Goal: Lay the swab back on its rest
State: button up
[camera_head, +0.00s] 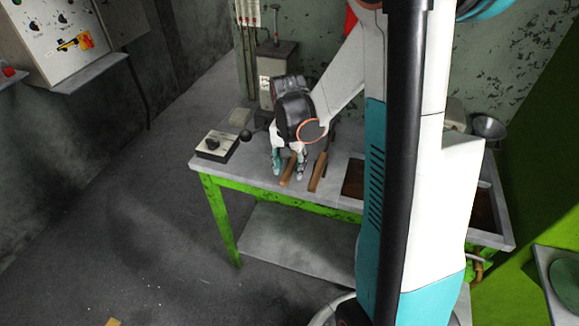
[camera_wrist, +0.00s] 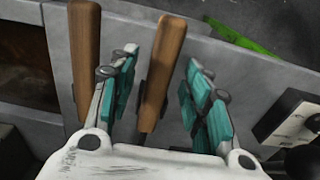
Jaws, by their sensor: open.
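Two wooden handles lie side by side at the front of the bench. The left one (camera_head: 288,172) is between the fingers of my gripper (camera_head: 289,175); the right one (camera_head: 318,172) is outside them. In the wrist view the handle between the teal fingers (camera_wrist: 162,62) is the middle one (camera_wrist: 163,65), with a gap on both sides. The other handle (camera_wrist: 85,50) is left of the fingers there. My gripper is open. Dark holders show beside the handles, partly covered. The heads are hidden, so I cannot tell which handle is the swab's.
A control box with a black knob (camera_head: 215,145) stands left of the gripper on the green-framed bench (camera_head: 215,168). A dark recessed tray (camera_head: 353,180) is to the right, partly behind my arm. A grey metal box (camera_head: 270,62) stands behind.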

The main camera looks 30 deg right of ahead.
notch_tip(320, 180, up, 11)
jog(key=shift+s+a, duration=0.15)
jog(key=s+a+r+n+t+y, duration=0.1)
jog(key=s+a+r+n+t, duration=0.2)
jog(key=a, duration=0.4)
jog(key=s+a+r+n+t, duration=0.1)
jog(key=s+a+r+n, duration=0.3)
jog(key=a, duration=0.3)
jog(key=shift+s+f+n+t+h, duration=0.15)
jog(key=shift+s+n+t, duration=0.65)
jog(key=shift+s, duration=0.6)
jog(key=shift+s+f+n+t+h, duration=0.15)
jog(key=shift+s+n+t, duration=0.65)
jog(key=shift+s, duration=0.6)
